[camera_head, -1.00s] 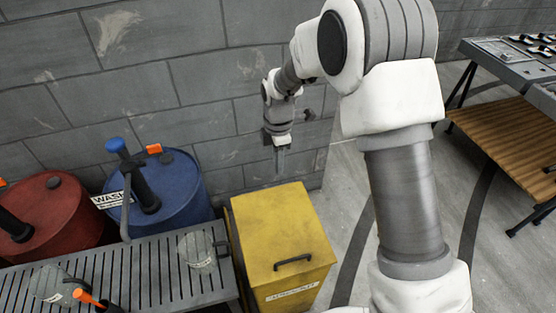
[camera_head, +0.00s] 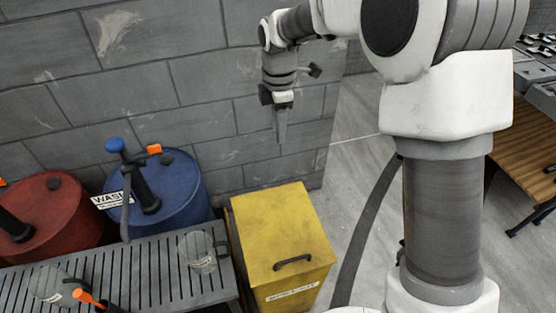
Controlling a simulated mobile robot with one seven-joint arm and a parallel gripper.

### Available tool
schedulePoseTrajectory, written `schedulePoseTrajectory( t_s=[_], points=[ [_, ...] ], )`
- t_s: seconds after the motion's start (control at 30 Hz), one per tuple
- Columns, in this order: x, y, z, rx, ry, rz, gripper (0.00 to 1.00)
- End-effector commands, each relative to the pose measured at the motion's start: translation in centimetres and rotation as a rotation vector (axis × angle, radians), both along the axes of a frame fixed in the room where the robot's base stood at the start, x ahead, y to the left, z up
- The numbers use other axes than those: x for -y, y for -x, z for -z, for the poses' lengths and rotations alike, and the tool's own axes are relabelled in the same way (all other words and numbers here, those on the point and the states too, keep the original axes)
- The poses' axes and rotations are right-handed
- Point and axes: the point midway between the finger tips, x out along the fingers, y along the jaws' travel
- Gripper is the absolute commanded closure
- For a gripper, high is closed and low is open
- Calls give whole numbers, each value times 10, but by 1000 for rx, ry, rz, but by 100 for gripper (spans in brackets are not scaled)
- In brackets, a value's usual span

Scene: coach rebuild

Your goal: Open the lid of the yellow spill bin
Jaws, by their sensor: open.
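The yellow spill bin (camera_head: 285,225) stands in the lower middle of the head view. Its lid is closed, with a dark handle (camera_head: 293,263) near the front edge and a white label (camera_head: 292,297) on the front face. My gripper (camera_head: 281,138) hangs pointing down, above the far part of the bin and apart from it. The fingers are seen nearly edge-on; the gripper is open and holds nothing. The handle is in full view and nothing touches it.
A slatted grey bench (camera_head: 150,275) with clear jars (camera_head: 197,250) stands just left of the bin. Blue (camera_head: 180,195) and red (camera_head: 50,215) drums are behind it. A block wall (camera_head: 180,80) closes the back.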

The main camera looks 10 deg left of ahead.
Motion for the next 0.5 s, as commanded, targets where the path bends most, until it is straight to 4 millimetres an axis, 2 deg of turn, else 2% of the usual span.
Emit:
schedulePoseTrajectory(
  t_s=[0.03,0.2,0.33,0.5],
  points=[
    [0,-1,-12,4,-2,1,56],
    [0,0,-39,2,-1,0,56],
    [1,1,-49,0,0,0,56],
    [1,1,-52,0,0,0,56]
  ],
)
